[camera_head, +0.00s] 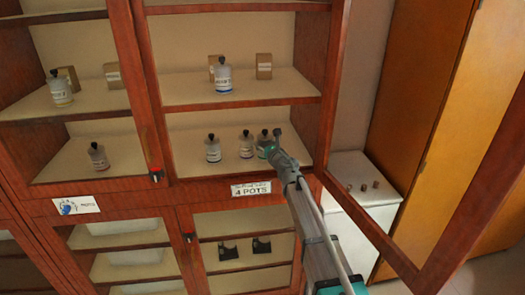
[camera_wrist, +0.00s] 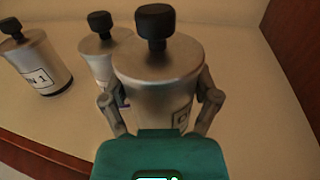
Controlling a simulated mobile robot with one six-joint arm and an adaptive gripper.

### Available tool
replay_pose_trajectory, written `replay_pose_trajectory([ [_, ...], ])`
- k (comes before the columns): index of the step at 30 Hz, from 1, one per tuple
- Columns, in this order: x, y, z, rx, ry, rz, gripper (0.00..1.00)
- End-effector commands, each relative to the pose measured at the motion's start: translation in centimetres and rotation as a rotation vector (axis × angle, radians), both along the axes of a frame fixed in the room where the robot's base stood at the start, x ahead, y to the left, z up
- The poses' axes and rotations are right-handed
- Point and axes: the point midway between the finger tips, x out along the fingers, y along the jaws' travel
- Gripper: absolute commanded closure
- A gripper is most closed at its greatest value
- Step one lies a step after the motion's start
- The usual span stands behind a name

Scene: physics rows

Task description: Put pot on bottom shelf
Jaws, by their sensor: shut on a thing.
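In the wrist view my gripper (camera_wrist: 160,105) is shut on a grey metal pot (camera_wrist: 158,68) with a black knob, one finger on each side of it. The pot stands upright at the bottom shelf of the open upper cabinet; I cannot tell whether its base touches the shelf. In the head view my gripper (camera_head: 270,147) is at the right of this bottom shelf (camera_head: 190,166), and it largely hides the held pot. Two similar pots stand to its left on the shelf, a near one (camera_head: 246,146) and a farther one (camera_head: 213,149).
The cabinet's right side wall (camera_wrist: 295,55) is close to the held pot. The open glass door (camera_head: 395,262) hangs to the right of my arm. A pot (camera_head: 223,76) and small boxes (camera_head: 264,66) stand on the shelf above. A "4 POTS" label (camera_head: 251,188) is below the shelf.

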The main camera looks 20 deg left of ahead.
Motion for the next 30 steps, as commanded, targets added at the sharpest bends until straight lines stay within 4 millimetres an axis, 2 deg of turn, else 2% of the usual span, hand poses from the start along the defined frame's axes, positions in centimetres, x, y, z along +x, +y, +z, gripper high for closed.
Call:
replay_pose_trajectory([
  [1,0.01,-0.02,-0.80,0.000,0.000,0.000,0.82],
  [4,0.02,-0.03,-1.29,0.000,0.000,0.000,0.82],
  [21,0.07,-0.13,-1.74,0.000,0.000,-0.001,0.82],
  [22,0.07,-0.13,-1.73,0.000,0.000,-0.002,0.19],
  [25,0.08,-0.14,-1.64,0.000,0.000,-0.002,0.01],
  [30,0.10,-0.17,-1.64,0.000,0.000,-0.002,0.00],
])
